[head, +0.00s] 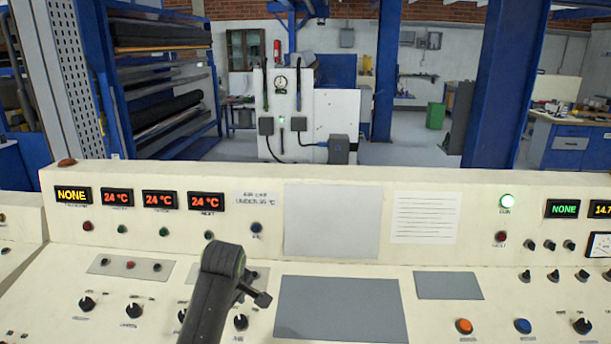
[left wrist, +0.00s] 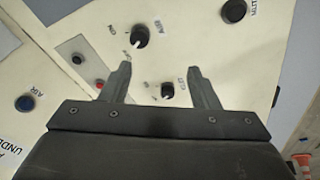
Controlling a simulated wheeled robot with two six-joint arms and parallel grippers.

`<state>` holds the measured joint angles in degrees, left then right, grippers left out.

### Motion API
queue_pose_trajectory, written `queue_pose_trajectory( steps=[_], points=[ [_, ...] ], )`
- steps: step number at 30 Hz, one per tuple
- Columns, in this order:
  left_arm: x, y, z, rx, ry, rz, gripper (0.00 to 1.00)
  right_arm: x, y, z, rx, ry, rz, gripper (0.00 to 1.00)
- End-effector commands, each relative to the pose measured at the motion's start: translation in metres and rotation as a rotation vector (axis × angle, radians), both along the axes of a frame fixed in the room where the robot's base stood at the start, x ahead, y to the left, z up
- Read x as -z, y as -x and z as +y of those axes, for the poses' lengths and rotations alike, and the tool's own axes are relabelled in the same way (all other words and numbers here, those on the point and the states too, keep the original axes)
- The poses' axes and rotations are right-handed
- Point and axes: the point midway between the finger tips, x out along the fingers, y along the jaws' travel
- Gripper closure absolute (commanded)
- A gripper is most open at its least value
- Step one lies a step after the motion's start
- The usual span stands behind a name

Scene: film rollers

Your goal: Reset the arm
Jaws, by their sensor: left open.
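My left arm comes up from the bottom of the head view, and its gripper (head: 262,292) is over the left-middle of the cream control panel (head: 440,320). In the left wrist view the two fingers of my left gripper (left wrist: 158,82) are apart, with nothing between them but the panel behind. A black knob (left wrist: 167,90) shows between the fingertips, and another black knob (left wrist: 140,37) lies beyond them. I cannot tell the exact gap to the panel. My right gripper is in neither view.
An orange button (head: 464,326) and a blue button (head: 522,326) are at the lower right. A white machine (head: 320,110) and blue columns (head: 506,85) stand behind.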

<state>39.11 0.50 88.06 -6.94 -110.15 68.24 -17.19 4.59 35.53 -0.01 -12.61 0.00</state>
Motion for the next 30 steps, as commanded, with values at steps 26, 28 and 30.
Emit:
queue_pose_trajectory(
  steps=[26, 28, 30],
  points=[
    [0.131, 0.317, 0.105, 0.796, -0.265, 0.095, 0.45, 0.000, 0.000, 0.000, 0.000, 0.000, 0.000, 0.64],
    [0.127, 0.333, 0.107, 0.838, -0.282, 0.100, 0.45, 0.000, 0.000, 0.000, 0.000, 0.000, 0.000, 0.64],
    [0.124, 0.347, 0.108, 0.877, -0.298, 0.106, 0.45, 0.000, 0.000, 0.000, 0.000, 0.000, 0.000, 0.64]
  ],
)
